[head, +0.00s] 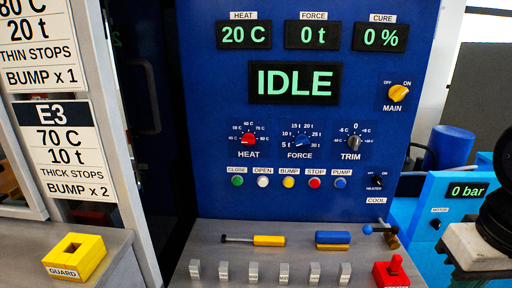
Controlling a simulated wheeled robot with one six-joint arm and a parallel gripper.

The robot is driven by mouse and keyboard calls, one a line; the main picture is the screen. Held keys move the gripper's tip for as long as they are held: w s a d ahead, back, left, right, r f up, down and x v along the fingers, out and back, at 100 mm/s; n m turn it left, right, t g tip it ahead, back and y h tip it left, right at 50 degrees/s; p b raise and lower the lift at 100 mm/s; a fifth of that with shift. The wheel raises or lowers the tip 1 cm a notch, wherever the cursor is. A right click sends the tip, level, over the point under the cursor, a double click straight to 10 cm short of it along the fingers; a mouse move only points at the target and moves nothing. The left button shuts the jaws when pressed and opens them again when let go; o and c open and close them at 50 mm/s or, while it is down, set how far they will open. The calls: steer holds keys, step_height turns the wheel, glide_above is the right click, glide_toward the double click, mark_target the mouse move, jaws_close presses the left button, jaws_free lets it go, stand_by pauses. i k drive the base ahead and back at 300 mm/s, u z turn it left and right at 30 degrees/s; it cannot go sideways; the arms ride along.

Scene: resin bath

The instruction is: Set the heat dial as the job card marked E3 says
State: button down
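The job card marked E3 (62,150) hangs at the left and reads 70 C, 10 t, THICK STOPS, BUMP x 2. The heat dial (249,140) is a red knob on the blue panel, labelled HEAT, with a small temperature scale around it that includes 60 C at the top and 70 C to its upper right. Where its pointer stands is too small to tell surely. The HEAT display (244,36) reads 20 C.
The display (294,83) reads IDLE. Metal blocks (283,273) and a red-handled piece (392,272) stand on the ledge below.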

mark_target(249, 139)
steer(key=u, duration=1.05)
steer(key=i, duration=0.35)
steer(key=z, duration=1)
